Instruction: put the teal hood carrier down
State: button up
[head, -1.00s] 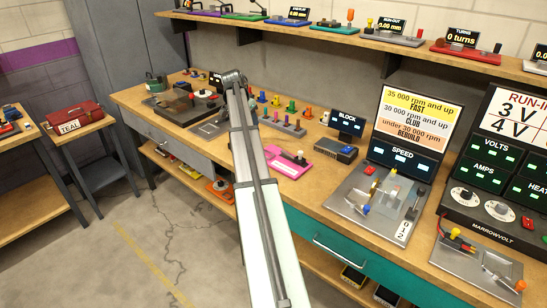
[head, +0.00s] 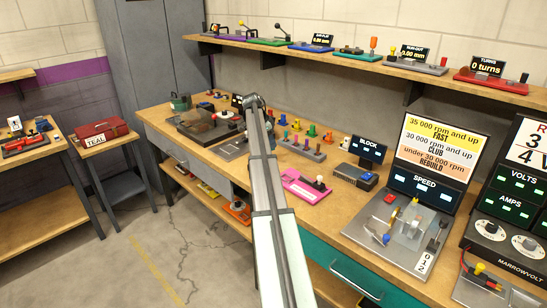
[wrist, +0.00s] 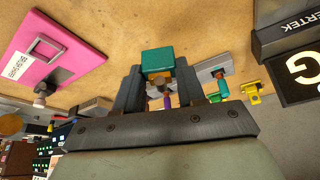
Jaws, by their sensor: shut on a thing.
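The teal hood carrier (wrist: 157,60) shows in the wrist view as a teal block between the two dark fingers of my gripper (wrist: 158,82). My gripper is shut on it. Small purple and metal parts show just below the block, between the fingers. The wooden bench top (wrist: 110,30) lies behind it; whether the carrier touches the bench I cannot tell. In the head view my arm reaches over the bench, and I cannot make out the gripper or the carrier there.
A pink plate (wrist: 50,48) with a white label lies left of the gripper in the wrist view. A grey plate with coloured pegs (head: 302,144) stands on the bench. The speed stand (head: 425,185) is farther right. A red case (head: 103,130) sits on a side table labelled TEAL.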

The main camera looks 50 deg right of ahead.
jog(key=shift+f, duration=2.95)
jog(key=shift+f, duration=0.1)
jog(key=o, duration=1.1)
jog(key=v, duration=1.2)
